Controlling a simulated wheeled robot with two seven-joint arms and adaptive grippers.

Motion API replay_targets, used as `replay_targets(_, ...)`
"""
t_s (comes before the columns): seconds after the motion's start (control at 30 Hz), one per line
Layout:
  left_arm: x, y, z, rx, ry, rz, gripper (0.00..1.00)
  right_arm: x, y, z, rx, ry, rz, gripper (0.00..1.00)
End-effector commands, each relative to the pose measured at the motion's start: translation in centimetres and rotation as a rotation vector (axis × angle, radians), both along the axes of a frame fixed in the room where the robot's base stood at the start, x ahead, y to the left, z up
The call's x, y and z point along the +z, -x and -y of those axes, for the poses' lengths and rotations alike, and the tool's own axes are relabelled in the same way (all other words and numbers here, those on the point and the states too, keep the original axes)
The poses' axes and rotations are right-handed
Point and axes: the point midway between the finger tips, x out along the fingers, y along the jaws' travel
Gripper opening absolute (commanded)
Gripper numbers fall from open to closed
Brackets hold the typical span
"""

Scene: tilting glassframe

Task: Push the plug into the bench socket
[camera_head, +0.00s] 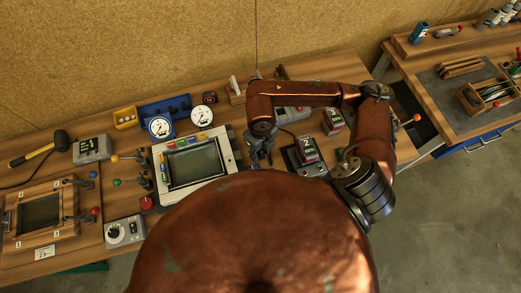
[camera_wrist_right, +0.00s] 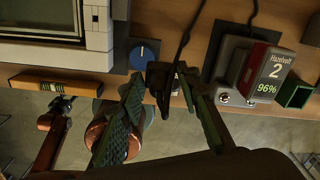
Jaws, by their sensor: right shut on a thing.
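My right gripper (camera_head: 262,152) reaches down over the bench just right of the grey screen unit. In the right wrist view its green-grey fingers (camera_wrist_right: 163,78) close on a small black plug (camera_wrist_right: 160,90). A dark cable (camera_wrist_right: 186,38) runs up from there across the wood. The fingers and shadow hide part of the plug, and I cannot tell its tilt. I cannot make out the bench socket for certain in either view. My left gripper does not show clearly in either view.
Right of the gripper stands a dock with a red-and-dark battery block (camera_wrist_right: 262,70) marked 2, 96%; it also shows in the head view (camera_head: 307,150). The screen unit (camera_head: 194,160) is close on the left.

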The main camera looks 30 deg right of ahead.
Motion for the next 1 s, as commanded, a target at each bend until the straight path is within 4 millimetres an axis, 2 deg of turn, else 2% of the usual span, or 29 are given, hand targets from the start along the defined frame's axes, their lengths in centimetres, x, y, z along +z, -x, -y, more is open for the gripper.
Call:
replay_targets(0.7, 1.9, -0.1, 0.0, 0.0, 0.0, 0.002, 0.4, 3.5, 0.0, 0.0, -0.001, 0.001, 0.0, 0.09)
replay_targets(1.0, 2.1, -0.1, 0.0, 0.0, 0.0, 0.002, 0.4, 3.9, 0.0, 0.0, 0.0, 0.001, 0.0, 0.09)
